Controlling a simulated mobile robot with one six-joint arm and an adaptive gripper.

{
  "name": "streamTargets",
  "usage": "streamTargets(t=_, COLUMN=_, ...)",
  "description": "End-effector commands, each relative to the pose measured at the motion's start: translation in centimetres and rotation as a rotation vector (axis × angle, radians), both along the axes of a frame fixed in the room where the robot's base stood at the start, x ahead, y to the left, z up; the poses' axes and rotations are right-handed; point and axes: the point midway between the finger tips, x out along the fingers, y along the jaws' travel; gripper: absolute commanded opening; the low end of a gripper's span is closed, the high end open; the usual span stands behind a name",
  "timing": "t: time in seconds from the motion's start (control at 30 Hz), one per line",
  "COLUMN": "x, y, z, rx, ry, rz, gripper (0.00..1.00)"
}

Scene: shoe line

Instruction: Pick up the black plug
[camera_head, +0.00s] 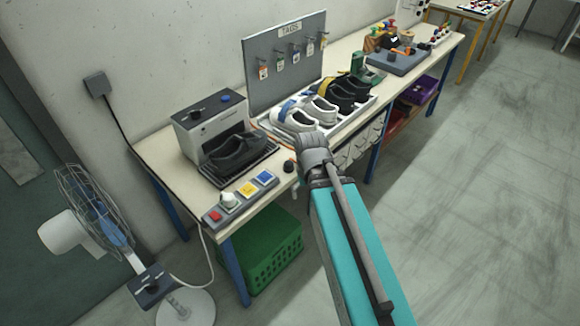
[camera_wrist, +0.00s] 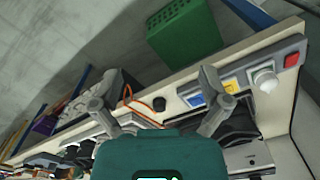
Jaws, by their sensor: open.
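A small dark round piece, which looks like the black plug (camera_wrist: 159,103), stands on the pale bench top (camera_wrist: 176,115) near its front edge. It also shows in the head view (camera_head: 289,166), just left of the end of my arm. My gripper (camera_wrist: 155,88) is open and empty, with its fingers spread wide. In the wrist view the plug appears between the two fingers, apart from both. An orange cord (camera_wrist: 128,94) curves close to the left finger. How far the fingers are from the plug is hard to tell.
A button panel (camera_head: 240,199) and a grey machine with a black shoe (camera_head: 239,151) are to the left. A tray of shoes (camera_head: 304,116) is behind, below the tag board (camera_head: 285,66). A green crate (camera_head: 262,250) is under the bench and a fan (camera_head: 92,215) stands left.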

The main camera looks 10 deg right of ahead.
Motion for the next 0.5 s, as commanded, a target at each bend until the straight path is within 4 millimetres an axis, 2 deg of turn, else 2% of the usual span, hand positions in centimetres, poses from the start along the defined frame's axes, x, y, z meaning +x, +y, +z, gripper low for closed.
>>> streamTargets(t=0.27, x=5.2, y=0.2, z=-0.4, rx=0.000, ry=0.000, rz=0.295, gripper=1.00)
streamTargets(t=0.5, x=10.9, y=0.2, z=-0.8, rx=0.001, ry=0.000, rz=0.662, gripper=1.00)
